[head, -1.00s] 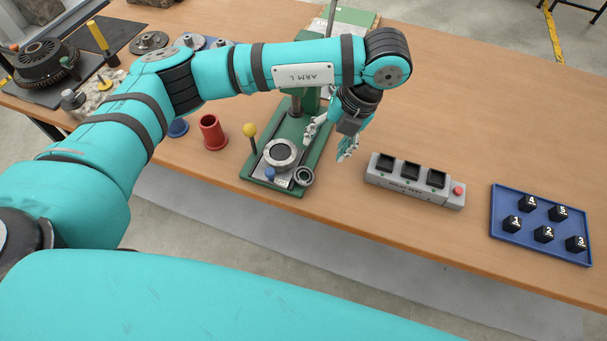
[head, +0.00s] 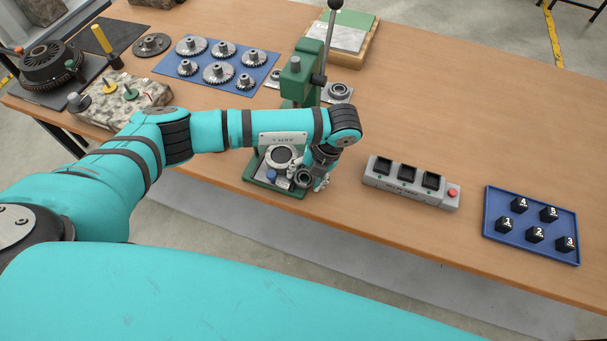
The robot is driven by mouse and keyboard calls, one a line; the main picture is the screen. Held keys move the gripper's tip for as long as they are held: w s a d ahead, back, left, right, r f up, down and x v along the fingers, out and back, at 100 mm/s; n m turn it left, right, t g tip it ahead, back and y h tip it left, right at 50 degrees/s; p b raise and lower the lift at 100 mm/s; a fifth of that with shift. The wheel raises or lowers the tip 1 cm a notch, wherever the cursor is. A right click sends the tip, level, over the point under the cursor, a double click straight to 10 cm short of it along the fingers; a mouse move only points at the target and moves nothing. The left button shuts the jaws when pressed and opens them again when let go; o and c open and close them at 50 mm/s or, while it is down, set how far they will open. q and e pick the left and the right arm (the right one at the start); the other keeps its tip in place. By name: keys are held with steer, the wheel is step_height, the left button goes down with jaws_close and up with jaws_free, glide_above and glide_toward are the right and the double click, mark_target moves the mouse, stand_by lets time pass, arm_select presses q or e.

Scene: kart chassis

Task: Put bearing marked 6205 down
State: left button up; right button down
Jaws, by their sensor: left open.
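A grey bearing ring (head: 304,178) lies at the front right corner of the green press base (head: 262,184). Its marking is too small to read, so I cannot tell whether it is the 6205. My left gripper (head: 312,181) is open, pointing down right at this ring, with fingers beside it. I cannot tell whether they touch it. A larger ring-shaped fixture (head: 281,156) sits on the press base, partly behind my left arm. Another bearing (head: 339,90) lies on a pale plate right of the press column. My right gripper is out of view.
A grey three-slot tester (head: 410,184) with a red button stands right of the gripper. A blue tray (head: 530,240) of numbered black cubes is farther right. A blue mat (head: 216,70) with gears lies behind my arm. The table's right back is clear.

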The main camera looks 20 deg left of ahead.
mark_target(309, 183)
arm_select(q)
steer(key=shift+f, duration=0.15)
steer(key=shift+c, duration=0.2)
steer(key=c, duration=1)
steer(key=shift+r, duration=0.2)
steer(key=shift+w+r+b, duration=0.1)
steer(key=shift+r+b, duration=0.2)
steer(key=shift+s+d+r+b, duration=0.25)
steer(key=shift+r+b, duration=0.1)
steer(key=shift+r, duration=0.25)
steer(key=shift+s+d+r+b, duration=0.25)
steer(key=shift+r+b, duration=0.1)
steer(key=shift+r, duration=0.25)
steer(key=s+d+r+b, duration=0.1)
steer(key=s+d+b, duration=0.2)
steer(key=s+d, duration=0.6)
steer(key=shift+s+d+r, duration=0.15)
steer(key=shift+d+r, duration=0.2)
steer(key=shift+d, duration=0.85)
